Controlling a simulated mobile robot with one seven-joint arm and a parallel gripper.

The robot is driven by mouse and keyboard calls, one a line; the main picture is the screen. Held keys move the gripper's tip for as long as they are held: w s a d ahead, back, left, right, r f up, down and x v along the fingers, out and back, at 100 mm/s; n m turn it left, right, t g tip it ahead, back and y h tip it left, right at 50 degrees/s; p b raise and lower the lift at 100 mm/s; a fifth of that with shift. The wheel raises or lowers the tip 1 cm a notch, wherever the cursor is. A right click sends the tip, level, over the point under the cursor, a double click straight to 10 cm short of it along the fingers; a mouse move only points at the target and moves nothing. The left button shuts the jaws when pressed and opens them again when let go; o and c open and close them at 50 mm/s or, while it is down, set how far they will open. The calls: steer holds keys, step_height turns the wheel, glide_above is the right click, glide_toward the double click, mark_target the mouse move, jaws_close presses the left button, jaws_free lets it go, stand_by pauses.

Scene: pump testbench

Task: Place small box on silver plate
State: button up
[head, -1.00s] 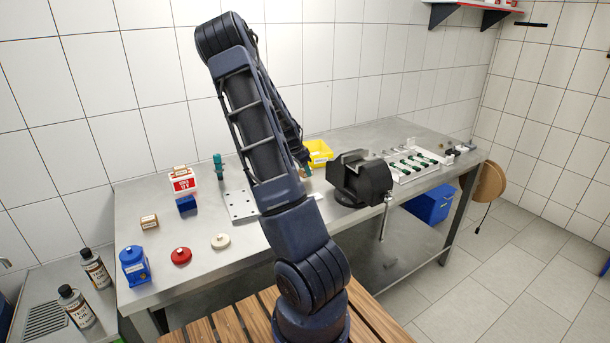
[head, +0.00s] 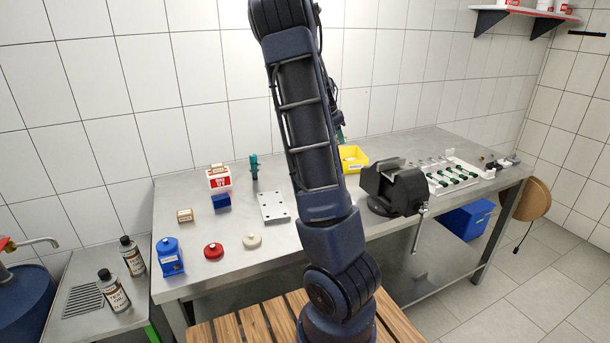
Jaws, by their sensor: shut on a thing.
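The silver plate (head: 271,208) lies flat on the metal bench, with small dark holes and a bare top. A small brown box (head: 185,215) sits on the bench to its left. Another small brown box (head: 217,167) lies on top of a red and white box (head: 220,182). A small blue box (head: 221,202) is just in front of that one. Which box the task means, I cannot tell. My raised arm hides my gripper and anything in it. Only a sliver of dark wrist parts and a bit of green shows at the arm's right edge.
A green and black upright part (head: 254,172) stands behind the plate. A blue container (head: 170,260), red disc (head: 213,251) and cream disc (head: 252,241) are at the front left. A black vise (head: 395,188) and yellow bin (head: 352,160) stand to the right.

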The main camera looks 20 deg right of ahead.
steer(key=a, duration=1.7)
steer(key=r, duration=0.1)
glide_above(275, 203)
steer(key=a, duration=0.2)
steer(key=f, duration=1.9)
steer(key=shift+d, duration=0.2)
steer(key=shift+f, duration=0.1)
steer(key=o, duration=0.8)
steer(key=shift+o, duration=1)
